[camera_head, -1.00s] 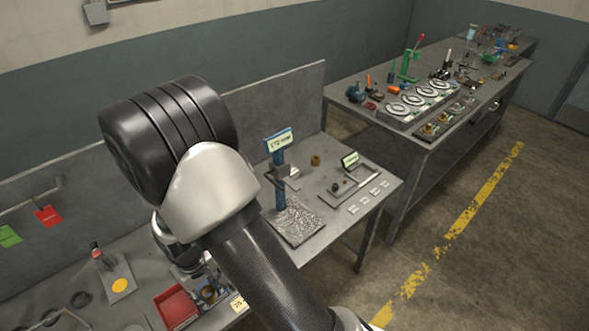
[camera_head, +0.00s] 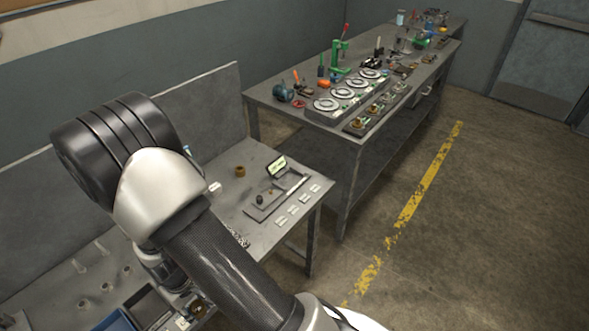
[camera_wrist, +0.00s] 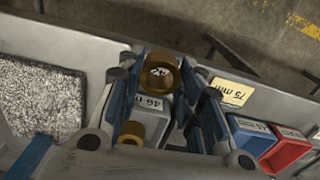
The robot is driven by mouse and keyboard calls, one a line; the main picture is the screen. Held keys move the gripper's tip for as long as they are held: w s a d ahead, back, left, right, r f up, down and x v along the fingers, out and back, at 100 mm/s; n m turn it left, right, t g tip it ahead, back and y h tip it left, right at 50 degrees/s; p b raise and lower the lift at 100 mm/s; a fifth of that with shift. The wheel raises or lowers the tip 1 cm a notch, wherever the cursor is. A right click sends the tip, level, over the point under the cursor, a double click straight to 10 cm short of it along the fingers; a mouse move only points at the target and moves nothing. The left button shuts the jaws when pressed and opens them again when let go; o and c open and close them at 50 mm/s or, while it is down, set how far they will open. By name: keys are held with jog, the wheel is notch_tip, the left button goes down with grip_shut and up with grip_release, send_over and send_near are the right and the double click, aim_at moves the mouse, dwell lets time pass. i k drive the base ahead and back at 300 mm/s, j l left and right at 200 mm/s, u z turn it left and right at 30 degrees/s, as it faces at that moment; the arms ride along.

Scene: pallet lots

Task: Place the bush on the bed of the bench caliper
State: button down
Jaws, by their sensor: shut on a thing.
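A brass bush (camera_wrist: 176,80) with dark markings on its end face sits between the fingers of my gripper (camera_wrist: 163,90) in the wrist view. The gripper is shut on it. In the head view my arm hides most of the gripper and the held bush. The bench caliper appears to be the low device with a small lit display (camera_head: 277,165) on the right part of the near table. Its flat grey bed (camera_head: 262,211) carries a small dark knob-like part. A second brown bush (camera_head: 240,171) stands on the table behind and left of it.
Below the gripper are a grey bin with another brass ring (camera_wrist: 132,128), a blue bin (camera_wrist: 250,136) and a red bin (camera_wrist: 288,150). A speckled plate (camera_wrist: 42,98) lies at left. Several small labels line the table's front edge. A crowded bench (camera_head: 352,135) stands behind.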

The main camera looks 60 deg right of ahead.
aim_at(291, 179)
jog(key=l+u, duration=0.1)
jog(key=l, duration=0.55)
jog(key=k+l, duration=0.1)
jog(key=l, duration=0.5)
jog(key=k+l+u, duration=0.15)
jog(key=l, duration=0.5)
jog(key=l+u, duration=0.1)
jog(key=l, duration=0.55)
